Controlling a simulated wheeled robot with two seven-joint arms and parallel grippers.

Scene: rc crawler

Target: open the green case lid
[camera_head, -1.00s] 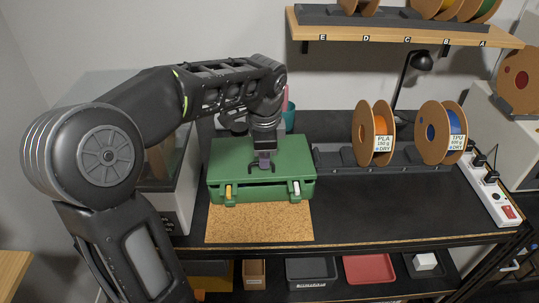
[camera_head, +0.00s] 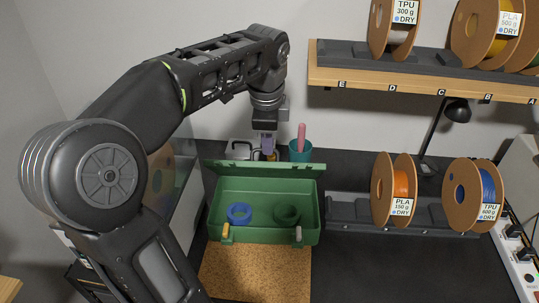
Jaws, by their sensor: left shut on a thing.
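The green case (camera_head: 265,238) sits on the bench with its lid (camera_head: 300,168) swung up at the back, seen nearly edge-on. Inside the case lie a blue ring (camera_head: 239,213) and a dark green ring (camera_head: 287,213). A yellow latch (camera_head: 226,232) and a pale latch (camera_head: 298,234) show on its front. My left gripper (camera_head: 267,153) points down at the lid's far side, near its middle, and is shut on the lid; the lid hides part of the fingertips. My right gripper is not in view.
A cork mat (camera_head: 255,273) lies in front of the case. A teal cup (camera_head: 300,152) with a pink object stands behind the lid, close to my gripper. Filament spools, orange (camera_head: 394,190) and blue (camera_head: 474,196), stand on a rack to the right.

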